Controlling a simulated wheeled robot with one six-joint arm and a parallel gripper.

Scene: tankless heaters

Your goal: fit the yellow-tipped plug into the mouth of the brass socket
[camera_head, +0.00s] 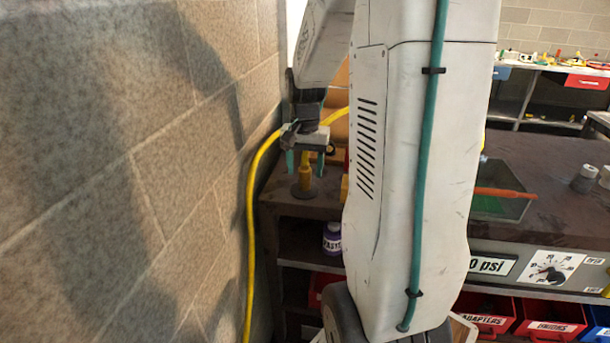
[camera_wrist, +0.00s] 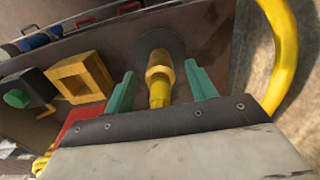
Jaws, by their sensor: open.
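The yellow-tipped piece (camera_wrist: 159,88), which looks like the plug, stands upright on a round grey base (camera_wrist: 168,40). It has a wider golden collar and a narrower yellow end towards the wrist camera. It also shows in the head view (camera_head: 305,178), near the left end of the dark bench. My gripper (camera_wrist: 160,70) is open, its teal fingers on either side of the plug with visible gaps. In the head view my gripper (camera_head: 305,165) points down over the plug. I cannot make out the brass socket for certain in either view.
A yellow square frame (camera_wrist: 68,81) and a dark block with a green knob (camera_wrist: 16,98) are beside the plug. A thick yellow hose (camera_head: 252,210) runs along the block wall (camera_head: 110,150), close to my gripper. A tray (camera_head: 500,207) lies farther right on the bench.

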